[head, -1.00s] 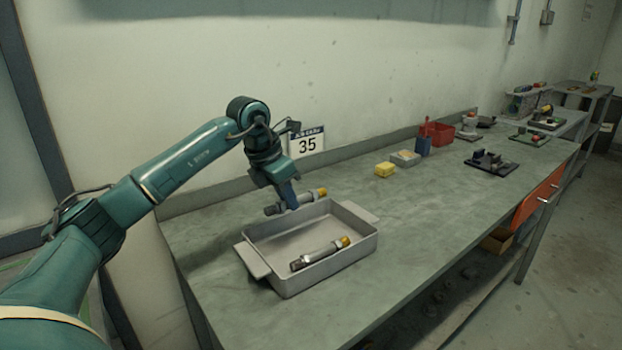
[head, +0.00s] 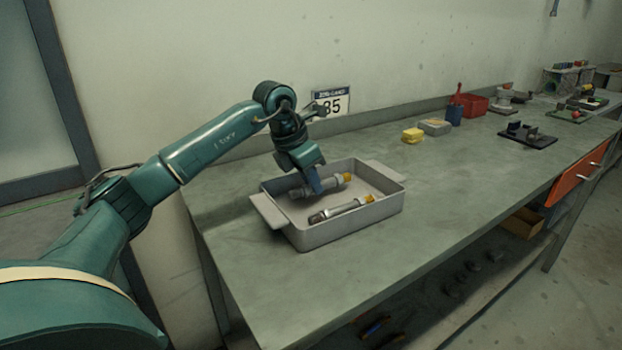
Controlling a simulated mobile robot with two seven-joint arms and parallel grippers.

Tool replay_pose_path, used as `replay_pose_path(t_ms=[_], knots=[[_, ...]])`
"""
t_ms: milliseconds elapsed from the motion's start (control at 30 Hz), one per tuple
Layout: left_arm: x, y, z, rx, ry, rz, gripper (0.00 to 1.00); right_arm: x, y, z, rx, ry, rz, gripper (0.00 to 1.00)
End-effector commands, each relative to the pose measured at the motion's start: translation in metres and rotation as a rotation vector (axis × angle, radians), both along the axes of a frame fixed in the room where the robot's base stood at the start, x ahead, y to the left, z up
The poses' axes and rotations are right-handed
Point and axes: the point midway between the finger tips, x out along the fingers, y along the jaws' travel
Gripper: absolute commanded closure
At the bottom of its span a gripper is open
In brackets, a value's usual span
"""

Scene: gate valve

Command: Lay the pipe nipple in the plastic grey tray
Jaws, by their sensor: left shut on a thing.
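The grey tray (head: 347,224) with two side handles sits near the left end of the workbench. My left gripper (head: 319,188) points down into the tray and is shut on a pipe nipple (head: 300,193), a grey metal tube with a yellow end at the right. The held nipple is in the back part of the tray; I cannot tell whether it touches the floor. A second, similar nipple (head: 340,209) lies in the front part of the tray, roughly parallel to the held one. My right gripper is not in view.
A yellow block (head: 413,135), a grey block (head: 435,127), a blue cup (head: 454,115) and a red bin (head: 471,104) stand along the back of the bench. A dark fixture plate (head: 527,136) lies farther right. The bench in front of the tray is clear.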

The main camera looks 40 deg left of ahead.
Motion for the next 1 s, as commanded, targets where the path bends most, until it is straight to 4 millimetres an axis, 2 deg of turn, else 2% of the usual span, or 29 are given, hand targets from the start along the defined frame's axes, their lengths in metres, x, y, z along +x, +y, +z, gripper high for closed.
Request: replay_pose_path(t_ms=[100,467,500,767,1000], knots=[[0.0003,-0.0002,-0.0063,-0.001,-0.003,-0.001,1.0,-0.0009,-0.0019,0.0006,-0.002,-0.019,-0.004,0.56],[0.0002,-0.0003,-0.007,-0.001,-0.002,0.0,1.0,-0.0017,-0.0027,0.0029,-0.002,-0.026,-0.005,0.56],[0.0002,-0.0003,-0.007,0.0,-0.002,-0.001,0.78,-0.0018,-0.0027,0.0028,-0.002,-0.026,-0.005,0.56],[0.0,-0.0002,-0.0074,0.0,-0.001,0.0,0.57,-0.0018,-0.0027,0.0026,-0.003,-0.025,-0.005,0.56],[-0.0004,0.0,-0.0079,0.001,0.002,0.0,0.56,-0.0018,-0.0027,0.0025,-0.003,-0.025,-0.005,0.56]])
